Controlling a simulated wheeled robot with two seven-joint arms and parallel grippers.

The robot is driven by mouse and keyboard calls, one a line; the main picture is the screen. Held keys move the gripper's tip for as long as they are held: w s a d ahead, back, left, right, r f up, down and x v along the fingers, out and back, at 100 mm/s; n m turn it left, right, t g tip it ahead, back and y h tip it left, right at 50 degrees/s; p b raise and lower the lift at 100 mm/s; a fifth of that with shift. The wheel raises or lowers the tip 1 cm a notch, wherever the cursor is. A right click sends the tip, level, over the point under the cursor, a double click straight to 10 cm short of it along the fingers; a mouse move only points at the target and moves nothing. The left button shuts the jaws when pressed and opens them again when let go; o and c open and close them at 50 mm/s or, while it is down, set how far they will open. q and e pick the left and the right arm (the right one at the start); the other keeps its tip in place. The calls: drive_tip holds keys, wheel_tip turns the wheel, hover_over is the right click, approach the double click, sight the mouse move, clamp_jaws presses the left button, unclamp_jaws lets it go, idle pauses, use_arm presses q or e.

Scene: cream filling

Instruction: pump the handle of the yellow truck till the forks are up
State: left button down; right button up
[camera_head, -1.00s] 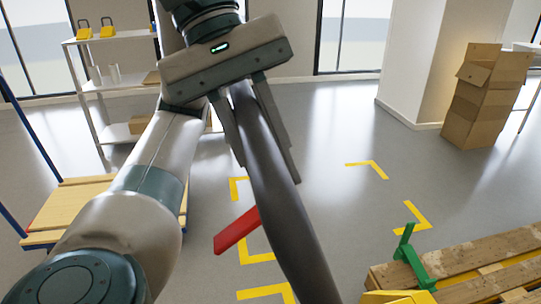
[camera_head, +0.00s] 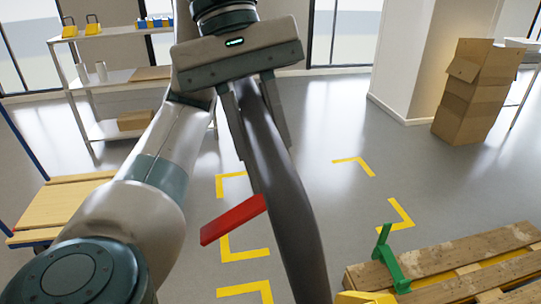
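The dark handle (camera_head: 287,200) of the yellow truck runs from my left gripper down to the bottom edge. A red lever (camera_head: 233,220) sticks out to the left beside it. My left gripper (camera_head: 264,140) points down with one finger on each side of the handle's upper part and is shut on it. A small yellow piece (camera_head: 365,298), probably of the truck, shows at the bottom edge. The forks are not distinguishable in this view. My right gripper is not in view.
A wooden pallet (camera_head: 455,251) with a green bracket (camera_head: 391,262) lies at the lower right. Yellow corner marks (camera_head: 245,254) are on the open grey floor. A wooden platform (camera_head: 55,203) stands left, shelves (camera_head: 105,78) behind it. Cardboard boxes (camera_head: 470,95) stand by the pillar.

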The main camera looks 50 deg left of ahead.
sight(248, 93)
use_arm(q)
drive_tip(key=c, duration=1.5)
unclamp_jaws()
drive_tip(key=shift+o, duration=0.2)
drive_tip(key=shift+a+r, duration=0.1)
drive_tip(key=shift+r, duration=0.05)
drive_tip(key=shift+a+r, duration=0.2)
drive_tip(key=shift+r, duration=0.25)
drive_tip(key=p+v, duration=0.1)
drive_tip(key=v, duration=0.4)
drive_tip(key=shift+a+r, duration=0.1)
drive_tip(key=shift+r, duration=0.2)
drive_tip(key=p+v, duration=0.4)
drive_tip(key=v, duration=0.6)
drive_tip(key=shift+a+r+p, duration=0.2)
drive_tip(key=shift+p, duration=0.2)
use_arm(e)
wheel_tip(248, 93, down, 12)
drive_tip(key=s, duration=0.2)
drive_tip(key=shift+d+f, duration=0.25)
